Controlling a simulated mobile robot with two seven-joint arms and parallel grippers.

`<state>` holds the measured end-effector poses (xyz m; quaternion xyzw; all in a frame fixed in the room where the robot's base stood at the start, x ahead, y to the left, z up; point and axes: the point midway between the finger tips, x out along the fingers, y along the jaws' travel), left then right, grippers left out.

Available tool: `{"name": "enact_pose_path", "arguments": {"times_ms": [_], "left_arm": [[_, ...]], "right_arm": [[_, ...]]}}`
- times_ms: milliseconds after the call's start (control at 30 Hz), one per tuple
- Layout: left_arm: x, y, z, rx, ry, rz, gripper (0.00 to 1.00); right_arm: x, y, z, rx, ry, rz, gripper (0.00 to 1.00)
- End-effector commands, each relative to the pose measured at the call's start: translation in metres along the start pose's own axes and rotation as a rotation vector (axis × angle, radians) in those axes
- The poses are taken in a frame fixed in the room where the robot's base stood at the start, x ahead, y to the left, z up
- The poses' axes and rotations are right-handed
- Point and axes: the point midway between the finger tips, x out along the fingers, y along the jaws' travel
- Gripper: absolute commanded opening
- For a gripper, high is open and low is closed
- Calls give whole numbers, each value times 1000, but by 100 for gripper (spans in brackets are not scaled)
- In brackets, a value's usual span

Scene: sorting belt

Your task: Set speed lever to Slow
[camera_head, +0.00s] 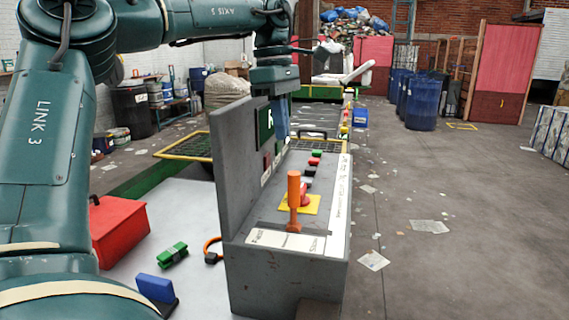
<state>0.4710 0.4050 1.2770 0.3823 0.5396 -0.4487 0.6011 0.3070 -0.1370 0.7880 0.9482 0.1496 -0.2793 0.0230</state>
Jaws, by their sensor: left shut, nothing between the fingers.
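The speed lever (294,202) is an orange handle standing roughly upright at the near end of a grey control console (290,270). It rises from a dark slot behind a white label strip (285,241). The lettering on the strip is too small to read surely, so I cannot tell the lever's setting. My left gripper (282,132) hangs down beyond the lever, over the far part of the console, apart from the lever. It is shut and empty; the console's upright panel (232,150) partly hides it. My right gripper is not in view.
A red stop button (304,194) on a yellow plate sits just behind the lever. Left of the console are a red box (118,230), a green block (172,254) and a blue one (155,288). The floor right is open, with scattered paper.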

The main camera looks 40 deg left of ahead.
Motion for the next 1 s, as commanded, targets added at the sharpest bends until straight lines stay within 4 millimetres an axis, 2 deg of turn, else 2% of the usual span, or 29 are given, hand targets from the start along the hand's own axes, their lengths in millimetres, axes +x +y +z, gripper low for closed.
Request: {"name": "enact_pose_path", "arguments": {"times_ms": [167,500,600,767,1000], "left_arm": [[21,0,0,1,6,-5,0],[81,-1,0,1,3,-7,0],[91,-1,0,1,2,-5,0],[99,-1,0,1,2,-2,0],[99,-1,0,1,1,-2,0]], "right_arm": [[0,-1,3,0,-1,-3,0],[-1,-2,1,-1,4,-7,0],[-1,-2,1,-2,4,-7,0],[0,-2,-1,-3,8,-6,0],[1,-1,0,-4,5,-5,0]]}}
